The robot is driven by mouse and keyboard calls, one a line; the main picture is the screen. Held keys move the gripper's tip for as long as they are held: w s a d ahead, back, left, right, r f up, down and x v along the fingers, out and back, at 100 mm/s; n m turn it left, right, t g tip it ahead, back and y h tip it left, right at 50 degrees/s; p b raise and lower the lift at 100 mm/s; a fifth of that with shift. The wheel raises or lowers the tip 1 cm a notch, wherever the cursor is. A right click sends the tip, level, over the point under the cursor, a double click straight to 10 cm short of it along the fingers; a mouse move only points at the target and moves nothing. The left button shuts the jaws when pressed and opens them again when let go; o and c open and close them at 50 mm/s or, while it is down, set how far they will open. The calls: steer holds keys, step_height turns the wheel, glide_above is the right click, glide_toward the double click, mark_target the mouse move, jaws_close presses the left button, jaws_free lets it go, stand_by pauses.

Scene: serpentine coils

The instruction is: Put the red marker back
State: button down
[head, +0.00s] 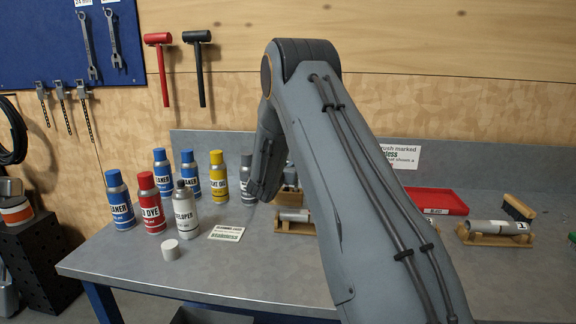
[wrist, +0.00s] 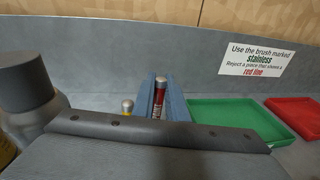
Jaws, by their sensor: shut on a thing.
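In the head view my arm hides the marker and the fingertips. A small wooden block or holder (head: 290,194) shows partly behind my arm there.
A green tray (wrist: 248,106) and a red tray (wrist: 299,113) lie to the right. Several cans, including a red one (head: 149,203), stand at the bench's left. A wooden cradle with a metal tube (head: 494,230) is at the right. The back panel carries a sign (wrist: 256,59).

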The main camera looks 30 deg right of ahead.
steer(key=shift+f+b, duration=0.75)
steer(key=shift+f, duration=0.4)
steer(key=c, duration=1.7)
jaws_free()
